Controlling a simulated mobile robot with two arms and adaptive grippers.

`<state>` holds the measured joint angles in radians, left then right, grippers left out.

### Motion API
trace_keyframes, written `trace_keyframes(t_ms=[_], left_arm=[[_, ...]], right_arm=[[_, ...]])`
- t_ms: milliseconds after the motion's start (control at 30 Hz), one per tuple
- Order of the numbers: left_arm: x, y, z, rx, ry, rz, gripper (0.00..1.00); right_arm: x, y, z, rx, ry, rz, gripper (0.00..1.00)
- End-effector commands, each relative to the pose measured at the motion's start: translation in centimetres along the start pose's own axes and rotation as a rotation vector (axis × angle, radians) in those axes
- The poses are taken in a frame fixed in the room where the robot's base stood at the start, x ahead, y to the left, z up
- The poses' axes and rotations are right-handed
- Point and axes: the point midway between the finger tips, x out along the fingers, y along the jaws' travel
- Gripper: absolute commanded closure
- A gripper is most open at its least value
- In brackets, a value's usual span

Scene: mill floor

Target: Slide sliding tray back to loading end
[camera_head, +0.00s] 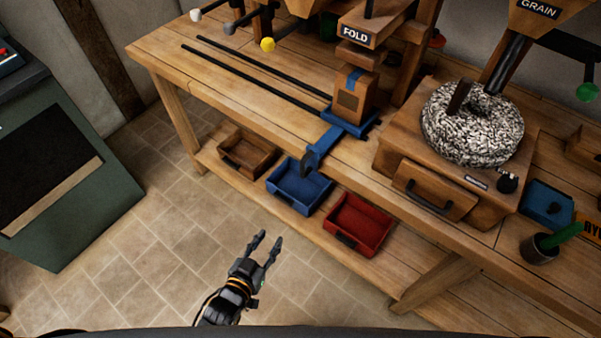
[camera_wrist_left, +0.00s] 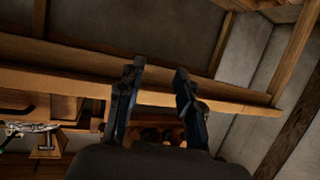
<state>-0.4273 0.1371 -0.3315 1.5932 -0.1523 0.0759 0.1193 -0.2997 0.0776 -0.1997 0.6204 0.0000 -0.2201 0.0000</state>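The sliding tray (camera_head: 367,124) is a blue plate on the wooden bench, at the right end of two black rails (camera_head: 250,80). A blue bar with a dark handle (camera_head: 308,162) reaches from it past the bench's front edge. A wooden block with a blue strap (camera_head: 350,97) stands on the tray, under the FOLD station (camera_head: 358,37). My left gripper (camera_head: 268,236) is open and empty over the tiled floor, in front of the bench and apart from the handle. Its two spread fingers also show in the left wrist view (camera_wrist_left: 158,72). My right gripper is not in view.
Wooden, blue (camera_head: 299,186) and red (camera_head: 357,224) bins sit on the lower shelf below the handle. A millstone (camera_head: 471,122) and a drawer (camera_head: 434,190) are to the right. A green cabinet (camera_head: 100,190) stands at left. The rails' left stretch looks clear.

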Motion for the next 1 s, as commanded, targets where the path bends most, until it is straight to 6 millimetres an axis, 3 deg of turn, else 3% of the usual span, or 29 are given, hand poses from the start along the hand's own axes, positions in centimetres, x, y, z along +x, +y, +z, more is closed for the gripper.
trace_keyframes(t_ms=[33, 100, 200, 300, 433, 567, 1000], left_arm=[[0.0, 0.6, -3.1, 0.003, 0.084, 0.013, 0.64], [-0.5, 1.2, -7.2, 0.003, 0.182, 0.028, 0.64], [-1.4, 1.9, -11.4, 0.005, 0.283, 0.044, 0.64], [-2.0, 2.2, -13.6, 0.005, 0.336, 0.052, 0.64], [-1.6, 2.3, -14.7, 0.004, 0.354, 0.054, 0.64], [0.1, 2.4, -15.4, 0.004, 0.355, 0.053, 0.64], [8.4, 2.9, -18.4, 0.004, 0.352, 0.054, 0.64]], right_arm=[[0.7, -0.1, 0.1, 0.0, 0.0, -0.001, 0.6], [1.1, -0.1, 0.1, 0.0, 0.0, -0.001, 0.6], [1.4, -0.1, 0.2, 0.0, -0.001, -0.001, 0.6], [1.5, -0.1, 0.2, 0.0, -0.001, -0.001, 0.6], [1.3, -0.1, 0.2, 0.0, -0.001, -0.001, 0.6], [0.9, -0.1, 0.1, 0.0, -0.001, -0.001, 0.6], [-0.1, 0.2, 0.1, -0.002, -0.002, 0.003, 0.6]])
